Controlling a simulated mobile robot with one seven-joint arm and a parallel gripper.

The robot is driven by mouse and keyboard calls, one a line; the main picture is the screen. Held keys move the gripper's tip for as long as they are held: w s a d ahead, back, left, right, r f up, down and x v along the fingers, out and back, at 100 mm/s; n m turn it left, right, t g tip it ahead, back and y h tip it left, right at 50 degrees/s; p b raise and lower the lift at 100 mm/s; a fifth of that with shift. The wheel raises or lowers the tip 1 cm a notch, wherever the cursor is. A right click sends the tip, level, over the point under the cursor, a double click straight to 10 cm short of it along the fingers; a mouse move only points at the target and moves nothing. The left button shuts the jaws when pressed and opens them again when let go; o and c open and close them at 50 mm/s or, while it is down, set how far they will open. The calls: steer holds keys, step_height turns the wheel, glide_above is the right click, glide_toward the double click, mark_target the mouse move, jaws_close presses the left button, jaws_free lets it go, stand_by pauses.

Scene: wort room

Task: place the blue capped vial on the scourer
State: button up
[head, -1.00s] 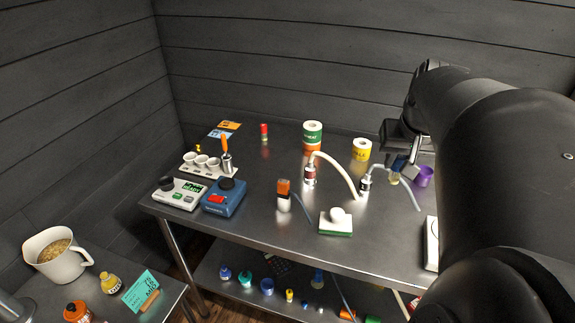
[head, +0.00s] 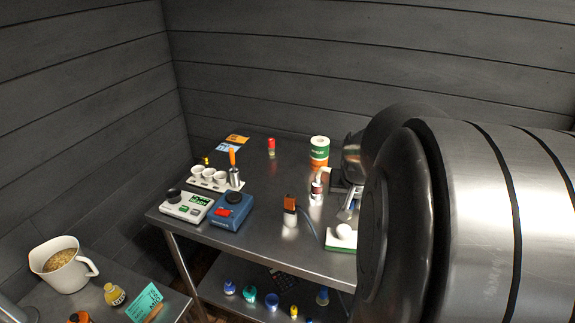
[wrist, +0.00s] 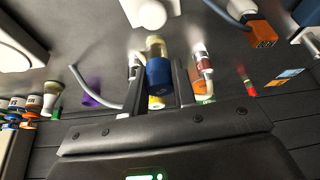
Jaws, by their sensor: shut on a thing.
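In the head view, my gripper (head: 346,212) is mostly hidden by my arm, and the vial cannot be made out clearly. The scourer (head: 340,241) is a white and green block near the table's front edge, with a white rounded thing (head: 343,231) on top. My gripper appears just behind it. In the wrist view, a white block with the rounded piece (wrist: 151,14) shows at the top, apart from the vial.
An orange-topped piece (head: 290,205) with a cable is left of the scourer. A blue device (head: 231,211) is farther left. My arm hides the table's right side.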

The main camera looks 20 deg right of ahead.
steer(key=shift+w+f, duration=0.1)
steer(key=shift+f, duration=1.95)
steer(key=o, duration=1)
steer(key=shift+f, duration=0.15)
steer(key=shift+a+r, duration=0.1)
steer(key=shift+r, duration=0.45)
steer(key=v, duration=1)
steer(key=s+a+n, duration=0.2)
steer(key=a, duration=0.5)
steer(key=s+a+r+n+t+y, duration=0.1)
steer(key=s+a+n, duration=0.1)
steer(key=a, duration=0.4)
steer(key=s+a+n+t+y, duration=0.1)
steer(key=s+a+n, duration=0.1)
steer(key=s+a, duration=0.2)
steer(key=shift+s+a+r+n, duration=0.1)
steer(key=shift+s+a+n, duration=0.1)
steer(key=shift+a, duration=0.75)
steer(key=shift+s+a+r+n, duration=0.1)
steer(key=shift+a+n, duration=0.1)
steer(key=shift+a, duration=0.75)
